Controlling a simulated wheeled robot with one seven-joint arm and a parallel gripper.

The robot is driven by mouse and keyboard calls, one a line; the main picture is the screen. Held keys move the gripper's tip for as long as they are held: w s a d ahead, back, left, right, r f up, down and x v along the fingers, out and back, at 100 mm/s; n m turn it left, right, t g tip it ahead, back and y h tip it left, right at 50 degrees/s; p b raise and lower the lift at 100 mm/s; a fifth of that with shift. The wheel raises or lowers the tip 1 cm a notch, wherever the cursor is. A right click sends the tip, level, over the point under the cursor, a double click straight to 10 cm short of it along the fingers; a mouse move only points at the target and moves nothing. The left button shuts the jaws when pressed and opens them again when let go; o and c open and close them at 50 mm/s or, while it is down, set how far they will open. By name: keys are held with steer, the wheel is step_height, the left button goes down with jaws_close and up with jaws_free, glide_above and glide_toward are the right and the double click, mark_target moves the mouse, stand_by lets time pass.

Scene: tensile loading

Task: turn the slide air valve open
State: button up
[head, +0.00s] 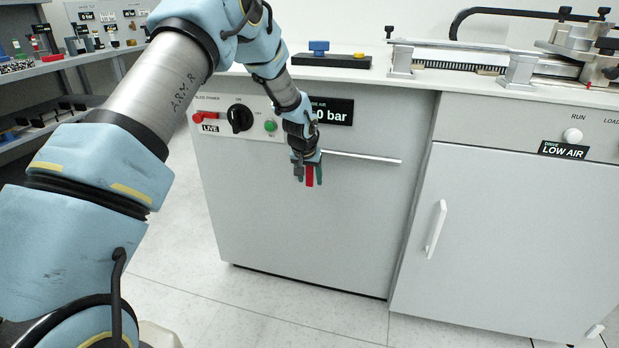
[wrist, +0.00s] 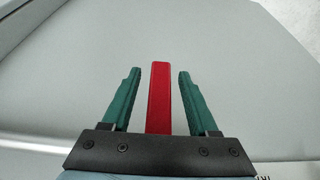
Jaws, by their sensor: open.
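My gripper (head: 308,179) hangs fingers-down in front of the grey cabinet, just below the partly hidden air readout (head: 334,112), which shows "0 bar". In the wrist view its two green fingers (wrist: 159,76) are open. A red bar (wrist: 160,95), which looks like the slide air valve's lever, lies between them with a gap on each side. It points the same way as the fingers and reaches slightly past their tips. The red bar also shows between the fingers in the head view (head: 310,176). Its root and the valve body are hidden behind my gripper.
A silver drawer handle (head: 362,157) runs to the right of my gripper. A power panel (head: 235,118) with a red lever, black knob and green button is at left. The right cabinet has a "LOW AIR" label (head: 563,150) and door handle (head: 436,228). Floor in front is clear.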

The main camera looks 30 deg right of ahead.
jaws_close()
stand_by(0.3)
stand_by(1.1)
